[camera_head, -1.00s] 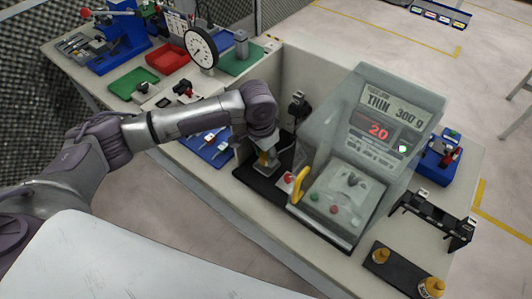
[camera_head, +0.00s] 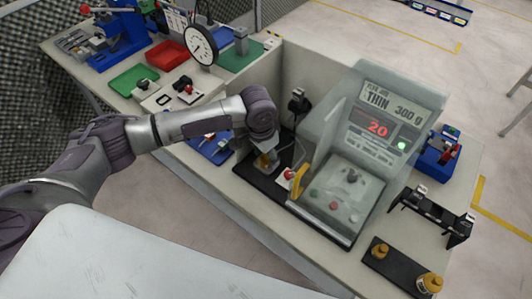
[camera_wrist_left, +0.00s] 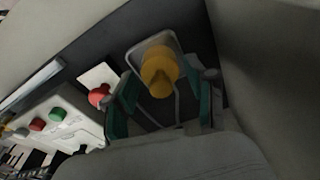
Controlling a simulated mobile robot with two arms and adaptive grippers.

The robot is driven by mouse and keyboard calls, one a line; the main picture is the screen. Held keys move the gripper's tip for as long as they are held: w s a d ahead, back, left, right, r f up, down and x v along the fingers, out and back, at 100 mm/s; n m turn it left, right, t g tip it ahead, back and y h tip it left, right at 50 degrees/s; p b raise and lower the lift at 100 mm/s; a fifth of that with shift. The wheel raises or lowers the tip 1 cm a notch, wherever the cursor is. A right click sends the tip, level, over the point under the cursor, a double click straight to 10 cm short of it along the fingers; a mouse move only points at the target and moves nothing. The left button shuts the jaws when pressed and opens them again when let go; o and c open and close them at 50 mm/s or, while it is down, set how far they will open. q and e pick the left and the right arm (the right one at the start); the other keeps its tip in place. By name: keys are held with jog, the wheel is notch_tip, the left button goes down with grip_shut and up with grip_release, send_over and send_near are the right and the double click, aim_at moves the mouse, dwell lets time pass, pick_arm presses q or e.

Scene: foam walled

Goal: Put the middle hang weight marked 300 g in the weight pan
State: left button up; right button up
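A brass-yellow weight (camera_wrist_left: 160,72) is in the left wrist view, over or in a small square light-rimmed pan (camera_wrist_left: 137,52); whether it rests on the pan floor I cannot tell. Its marking is not readable. My left gripper (camera_wrist_left: 163,108) has its teal-padded fingers spread on either side of the weight, with gaps showing, so it looks open. In the head view the left gripper (camera_head: 266,162) points down above the black base beside the clear-hooded machine, partly hiding the weight. The black weight holder (camera_head: 405,270) at the front right bears two brass weights, with an empty middle place.
The clear-hooded machine (camera_head: 365,150) shows "THIN 300 g", a red "20" and a green light. A yellow handle (camera_head: 300,183) and red button (camera_head: 289,174) are close to the gripper. A black rack (camera_head: 432,215) stands right. A light wall rises behind the gripper.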

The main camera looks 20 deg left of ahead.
aim_at(262, 162)
pick_arm(q)
jog(key=shift+o, duration=0.4)
jog(key=shift+r, duration=0.25)
notch_tip(262, 162, up, 13)
jog(key=s+b, duration=0.1)
jog(key=b, duration=0.1)
jog(key=shift+a+f, duration=0.15)
jog(key=shift+a, duration=0.25)
jog(key=shift+s+f, duration=0.1)
jog(key=shift+s, duration=0.1)
